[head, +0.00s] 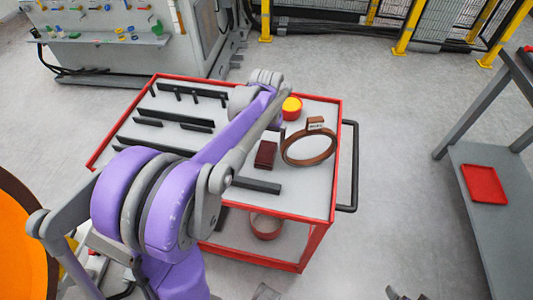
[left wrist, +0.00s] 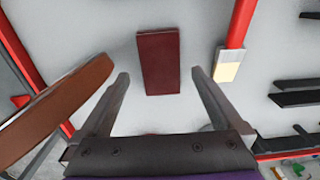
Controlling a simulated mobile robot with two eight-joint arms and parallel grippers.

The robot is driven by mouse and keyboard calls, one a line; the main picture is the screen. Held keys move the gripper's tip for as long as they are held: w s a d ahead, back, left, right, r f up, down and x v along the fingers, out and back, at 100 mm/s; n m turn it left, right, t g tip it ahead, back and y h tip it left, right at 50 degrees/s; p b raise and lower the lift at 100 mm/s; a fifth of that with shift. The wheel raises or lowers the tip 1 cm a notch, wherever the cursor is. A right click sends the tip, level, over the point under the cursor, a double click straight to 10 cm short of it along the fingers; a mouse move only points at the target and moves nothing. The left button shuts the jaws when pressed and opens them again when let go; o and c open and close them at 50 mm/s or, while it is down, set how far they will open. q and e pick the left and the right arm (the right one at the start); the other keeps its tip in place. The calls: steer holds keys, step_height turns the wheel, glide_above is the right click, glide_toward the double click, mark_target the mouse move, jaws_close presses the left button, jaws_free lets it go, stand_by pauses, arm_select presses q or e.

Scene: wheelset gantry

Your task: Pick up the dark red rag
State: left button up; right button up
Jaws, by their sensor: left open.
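The dark red rag (head: 265,155) is a folded rectangle lying on the grey top of the red-framed cart (head: 318,207). It also shows in the left wrist view (left wrist: 159,50), upper middle, whole and uncovered. My left gripper (head: 277,124) is over the cart, just behind the rag in the head view and partly hidden by my arm. In the left wrist view its two fingers (left wrist: 160,74) are wide apart, one to each side of the rag's lower end, with nothing held. Small grey parts at the head view's bottom edge may belong to my right gripper; its jaws cannot be made out.
Black bars (head: 257,185) lie in front and left. A grey shelf with a red tray (head: 484,184) is at right; floor between is clear.

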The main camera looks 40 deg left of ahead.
mark_target(266, 150)
arm_select(q)
step_height(266, 150, down, 4)
steer(key=shift+r, duration=0.1)
steer(key=c, duration=1.3)
steer(key=shift+r, duration=0.1)
step_height(266, 150, up, 18)
steer(key=p, duration=0.1)
